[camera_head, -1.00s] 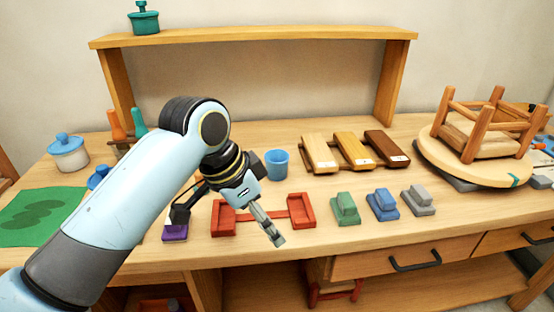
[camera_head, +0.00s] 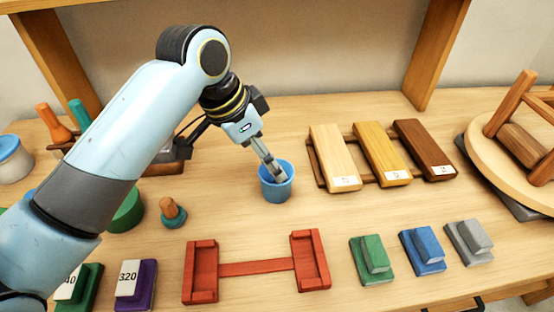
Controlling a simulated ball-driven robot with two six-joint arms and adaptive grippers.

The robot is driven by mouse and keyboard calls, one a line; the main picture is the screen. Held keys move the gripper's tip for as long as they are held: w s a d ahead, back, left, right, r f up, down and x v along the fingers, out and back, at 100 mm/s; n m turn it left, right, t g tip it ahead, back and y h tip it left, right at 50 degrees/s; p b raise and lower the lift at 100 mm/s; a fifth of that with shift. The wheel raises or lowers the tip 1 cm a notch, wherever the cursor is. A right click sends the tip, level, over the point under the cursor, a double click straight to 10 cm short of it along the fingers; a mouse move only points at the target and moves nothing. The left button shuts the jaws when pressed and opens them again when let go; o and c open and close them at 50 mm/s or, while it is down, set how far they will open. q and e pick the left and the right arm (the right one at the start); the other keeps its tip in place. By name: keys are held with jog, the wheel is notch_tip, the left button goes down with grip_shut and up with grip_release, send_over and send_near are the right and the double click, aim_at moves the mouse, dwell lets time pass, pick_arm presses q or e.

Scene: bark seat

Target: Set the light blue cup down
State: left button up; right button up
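The light blue cup (camera_head: 276,191) stands upright on the workbench, left of the three wooden planks. My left gripper (camera_head: 277,172) comes down from the upper left, with its grey fingertips over the cup's mouth and seeming to reach inside the rim. The fingers overlap in this view, so I cannot tell whether they are apart or shut on the cup's wall. My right gripper is out of view.
Three wooden planks (camera_head: 382,154) lie on a rack to the right. A red bracket frame (camera_head: 256,267) lies in front, with green, blue and grey blocks (camera_head: 422,250) beside it. A round stool seat (camera_head: 490,170) is at far right. Bare bench surrounds the cup's front.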

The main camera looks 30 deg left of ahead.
pick_arm(q)
jog(key=x, duration=0.5)
jog(key=shift+d+f, duration=0.1)
jog(key=x, duration=0.4)
jog(key=shift+d+f, duration=0.2)
jog(key=shift+f, duration=0.05)
jog(key=shift+w+f, duration=0.15)
jog(key=shift+f, duration=0.15)
jog(key=c, duration=1.2)
jog(key=shift+c, duration=0.2)
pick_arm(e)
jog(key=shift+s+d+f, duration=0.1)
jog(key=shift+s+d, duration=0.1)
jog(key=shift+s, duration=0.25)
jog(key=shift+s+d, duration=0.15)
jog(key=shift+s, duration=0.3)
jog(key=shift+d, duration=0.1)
